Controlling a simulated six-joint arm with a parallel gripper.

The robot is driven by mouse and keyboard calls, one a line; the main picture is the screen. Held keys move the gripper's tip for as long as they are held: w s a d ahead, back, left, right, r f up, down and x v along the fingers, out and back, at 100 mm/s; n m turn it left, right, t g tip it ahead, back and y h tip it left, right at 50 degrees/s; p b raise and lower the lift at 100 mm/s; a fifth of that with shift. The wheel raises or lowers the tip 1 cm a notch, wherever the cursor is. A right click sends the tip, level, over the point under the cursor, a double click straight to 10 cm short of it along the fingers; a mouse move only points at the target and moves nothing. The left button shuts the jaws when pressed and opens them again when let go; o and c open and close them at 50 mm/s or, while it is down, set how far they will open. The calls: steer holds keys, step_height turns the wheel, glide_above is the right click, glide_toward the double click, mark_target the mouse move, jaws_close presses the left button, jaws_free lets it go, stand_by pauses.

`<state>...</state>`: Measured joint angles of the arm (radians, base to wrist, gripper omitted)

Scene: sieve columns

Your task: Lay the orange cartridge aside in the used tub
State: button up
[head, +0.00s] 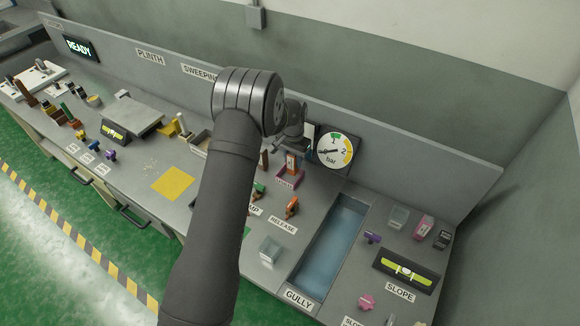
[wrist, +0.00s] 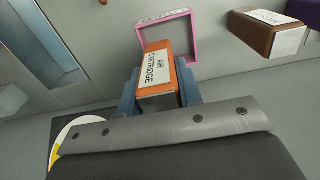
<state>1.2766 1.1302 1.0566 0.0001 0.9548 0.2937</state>
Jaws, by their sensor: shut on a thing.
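My gripper (wrist: 160,88) is shut on the orange cartridge (wrist: 154,66), which has a white label reading AIR CARTRIDGE, in the wrist view. The blue fingers stand on both sides of it. In the head view the orange cartridge (head: 291,162) shows below my gripper (head: 294,145), partly hidden by it. A pink square open-topped holder (wrist: 192,28) lies just beyond the cartridge in the wrist view, and the pink holder (head: 289,181) is under it in the head view. Its small label is not clearly readable, so I cannot tell if it is the used tub.
A brown labelled block (wrist: 272,38) stands beside the pink holder. A round pressure gauge (head: 334,150) is on the back wall close to my gripper. The sunken gully (head: 330,245) lies to the right. An orange lever (head: 291,207) stands in front by the RELEASE label.

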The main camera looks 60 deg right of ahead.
mark_target(290, 166)
steer(key=shift+w+d+f, duration=0.15)
steer(key=shift+w+f, duration=0.3)
steer(key=shift+w, duration=0.25)
steer(key=shift+f, duration=2)
steer(key=shift+f, duration=0.1)
steer(key=o, duration=1)
step_height(290, 166, up, 12)
steer(key=shift+r, duration=0.15)
